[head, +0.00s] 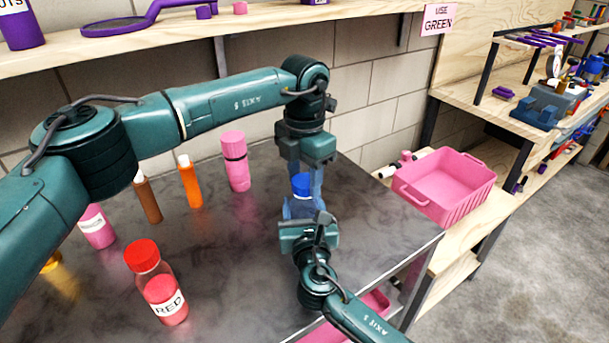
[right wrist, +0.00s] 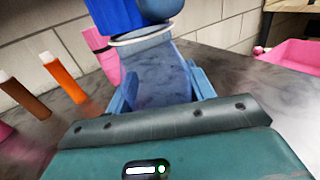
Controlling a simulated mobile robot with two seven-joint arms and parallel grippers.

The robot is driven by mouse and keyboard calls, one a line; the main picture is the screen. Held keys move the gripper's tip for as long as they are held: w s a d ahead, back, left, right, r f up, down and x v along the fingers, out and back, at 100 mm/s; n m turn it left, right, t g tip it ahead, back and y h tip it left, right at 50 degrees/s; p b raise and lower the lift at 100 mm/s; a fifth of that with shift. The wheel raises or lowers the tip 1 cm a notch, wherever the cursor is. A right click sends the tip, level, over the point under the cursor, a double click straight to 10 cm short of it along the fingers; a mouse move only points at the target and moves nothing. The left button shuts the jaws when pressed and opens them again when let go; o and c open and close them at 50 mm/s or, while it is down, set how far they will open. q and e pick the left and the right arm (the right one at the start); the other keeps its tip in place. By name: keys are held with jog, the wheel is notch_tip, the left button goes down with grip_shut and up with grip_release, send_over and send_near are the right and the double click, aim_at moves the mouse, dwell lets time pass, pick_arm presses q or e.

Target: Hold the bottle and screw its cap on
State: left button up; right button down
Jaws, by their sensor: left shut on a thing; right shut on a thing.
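A clear bottle with a bluish tint (right wrist: 150,72) stands between the two fingers of my right gripper (right wrist: 162,90), which is shut on its body. The bottle's white neck ring shows in the right wrist view. A blue cap (head: 301,182) is at the top of the bottle and also shows in the right wrist view (right wrist: 118,14). My left gripper (head: 309,184) points straight down from above and is shut on the cap. I cannot tell whether the cap touches the neck. In the head view my right gripper (head: 303,208) hides most of the bottle.
A bottle labelled RED with a red cap (head: 156,283) stands at the front left of the dark metal table (head: 225,285). Pink (head: 236,165), orange (head: 189,185) and brown (head: 147,200) bottles stand behind. A pink bin (head: 446,184) sits on a wooden shelf at the right.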

pick_arm(q)
jog(key=m, duration=0.4)
jog(key=shift+m, duration=0.3)
jog(key=m, duration=0.8)
jog(key=shift+m, duration=0.3)
jog(key=m, duration=0.5)
jog(key=shift+m, duration=0.3)
jog(key=o, duration=1.2)
notch_tip(320, 180, up, 12)
jog(key=shift+f, duration=0.1)
